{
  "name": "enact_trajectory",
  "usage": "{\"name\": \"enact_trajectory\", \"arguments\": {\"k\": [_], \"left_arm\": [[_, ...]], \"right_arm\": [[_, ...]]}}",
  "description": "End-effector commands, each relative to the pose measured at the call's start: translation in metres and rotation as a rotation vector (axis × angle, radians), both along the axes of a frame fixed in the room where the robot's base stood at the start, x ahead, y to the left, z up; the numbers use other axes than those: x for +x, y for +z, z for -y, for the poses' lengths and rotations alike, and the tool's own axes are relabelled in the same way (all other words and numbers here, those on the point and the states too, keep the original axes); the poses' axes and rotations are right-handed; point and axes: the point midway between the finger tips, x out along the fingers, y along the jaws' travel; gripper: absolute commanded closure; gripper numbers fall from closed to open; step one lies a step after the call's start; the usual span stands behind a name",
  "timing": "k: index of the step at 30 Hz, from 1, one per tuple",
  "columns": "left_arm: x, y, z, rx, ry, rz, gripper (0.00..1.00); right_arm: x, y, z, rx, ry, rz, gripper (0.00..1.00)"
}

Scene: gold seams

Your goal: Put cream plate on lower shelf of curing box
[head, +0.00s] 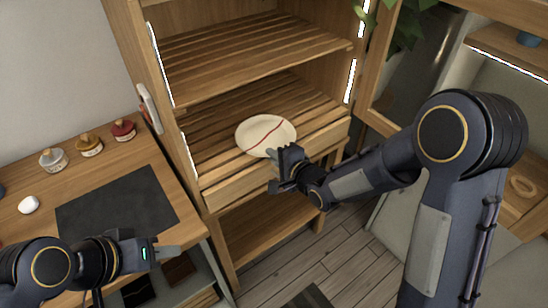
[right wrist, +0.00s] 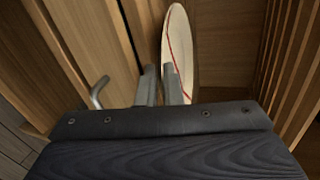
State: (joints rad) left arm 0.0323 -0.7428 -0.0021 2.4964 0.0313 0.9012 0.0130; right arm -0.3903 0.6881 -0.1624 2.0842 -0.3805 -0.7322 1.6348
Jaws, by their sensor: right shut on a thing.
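The cream plate (head: 262,134) has a red line across it and lies over the slatted lower shelf (head: 212,146) of the wooden curing box (head: 158,62). My right gripper (head: 276,160) is shut on the plate's near rim; in the right wrist view the plate (right wrist: 180,40) stands out beyond the fingers (right wrist: 162,88). I cannot tell whether the plate rests on the slats or hangs just above them. My left gripper (head: 168,252) is over the front of the left worktop, away from the plate; its finger gap is not clear.
The slatted upper shelf (head: 250,55) is empty above the plate. The worktop (head: 100,165) at left holds a dark mat (head: 115,210), several small lidded jars (head: 88,145) and a white lump (head: 28,204). An open door frame (head: 385,60) and a plant (head: 400,25) stand at right.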

Motion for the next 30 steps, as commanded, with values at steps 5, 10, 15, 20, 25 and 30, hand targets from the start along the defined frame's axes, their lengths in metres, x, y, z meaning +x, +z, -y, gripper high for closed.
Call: {"name": "enact_trajectory", "arguments": {"k": [5,10,15,20,25,30], "left_arm": [[0.0000,-0.0002,0.0000,0.000,0.000,0.000,0.64],[0.0000,-0.0012,0.0000,0.000,0.000,0.000,0.64],[0.0000,-0.0042,0.0000,0.000,0.000,0.000,0.64],[0.0000,-0.0041,0.0000,0.000,0.000,0.000,0.64],[0.0001,-0.0040,0.0000,0.000,0.000,0.000,0.64],[0.0000,0.0034,0.0000,0.000,0.000,0.000,0.64]], "right_arm": [[0.0002,-0.0043,-0.0001,0.002,0.000,0.005,1.00],[0.0001,-0.0050,-0.0001,0.002,0.000,0.005,1.00],[-0.0004,-0.0082,0.0000,0.000,0.000,0.001,0.89],[-0.0004,-0.0080,0.0000,0.000,0.000,0.001,0.72],[-0.0004,-0.0079,0.0000,0.000,0.000,0.001,0.72],[-0.0004,-0.0016,-0.0002,0.000,0.000,0.001,0.72]]}}
